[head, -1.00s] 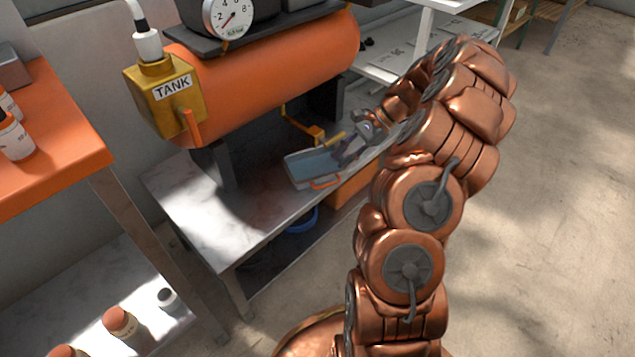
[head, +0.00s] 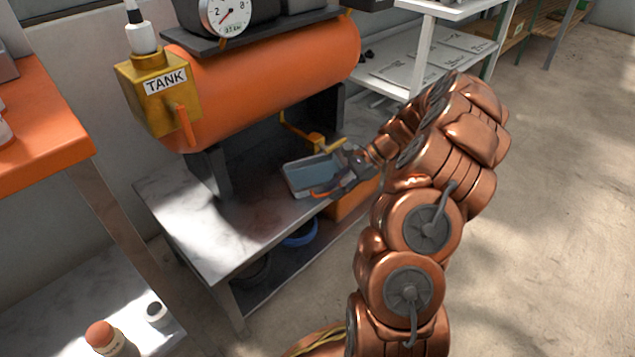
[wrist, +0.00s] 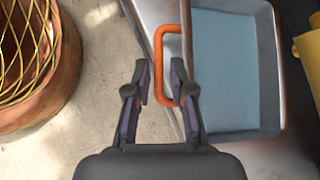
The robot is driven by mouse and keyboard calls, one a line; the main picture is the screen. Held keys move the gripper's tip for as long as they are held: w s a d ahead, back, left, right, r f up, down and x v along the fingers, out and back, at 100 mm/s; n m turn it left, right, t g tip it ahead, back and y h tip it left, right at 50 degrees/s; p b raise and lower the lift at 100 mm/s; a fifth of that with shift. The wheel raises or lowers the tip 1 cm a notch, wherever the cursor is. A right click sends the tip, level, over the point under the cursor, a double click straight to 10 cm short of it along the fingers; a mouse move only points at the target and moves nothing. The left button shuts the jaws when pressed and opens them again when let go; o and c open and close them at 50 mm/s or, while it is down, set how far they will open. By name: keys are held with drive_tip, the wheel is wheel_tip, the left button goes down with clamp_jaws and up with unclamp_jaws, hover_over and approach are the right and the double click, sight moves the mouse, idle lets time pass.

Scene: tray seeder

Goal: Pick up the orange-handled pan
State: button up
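The pan is a shallow rectangular grey tray with a blue-grey inside, on the metal bench below the tank. It shows in the head view (head: 309,175) and on the right of the wrist view (wrist: 232,70). Its orange U-shaped handle (wrist: 159,65) sticks out from the pan's left side in the wrist view. My gripper (wrist: 161,80) is open, its two fingers apart on either side of the handle's long bar, with small gaps showing. I cannot tell whether the fingertips are down at handle height. In the head view my gripper (head: 340,172) is at the pan's near right edge.
The orange tank (head: 270,75) stands over the bench (head: 215,240) behind the pan. A yellow pipe (head: 305,135) comes down close to the pan. A blue ring-shaped item (head: 300,235) and an orange box (head: 352,200) are below. Open floor (head: 560,200) lies right.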

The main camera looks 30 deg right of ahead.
drive_tip(key=shift+w+a+f, duration=0.1)
drive_tip(key=shift+a+f, duration=0.1)
drive_tip(key=shift+a, duration=0.05)
clamp_jaws()
idle(0.3)
